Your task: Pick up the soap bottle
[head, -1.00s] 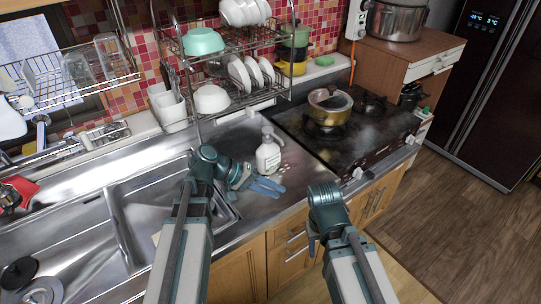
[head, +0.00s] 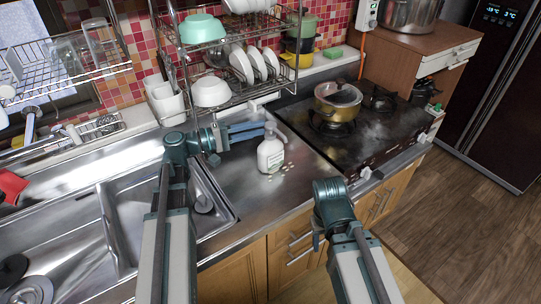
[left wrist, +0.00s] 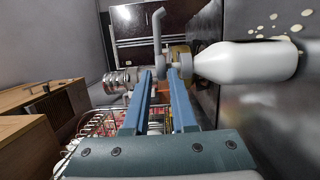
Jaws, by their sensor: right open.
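The white soap bottle (head: 271,156) with a pump top stands upright on the steel counter, left of the stove. My left gripper (head: 262,130) is open and level with the bottle's pump, its blue fingers pointing right toward it. In the left wrist view the soap bottle (left wrist: 245,62) appears sideways, right of the fingers. Its pump shows just beyond the fingertips of the left gripper (left wrist: 161,73), and nothing is visibly clamped between them. My right gripper (head: 317,242) is open near the counter's front edge, its fingers mostly hidden by its wrist.
A dish rack (head: 240,95) with bowls and plates stands close behind the left gripper. The stove (head: 350,130) carries a yellow pot (head: 337,102). The sink (head: 150,215) lies left.

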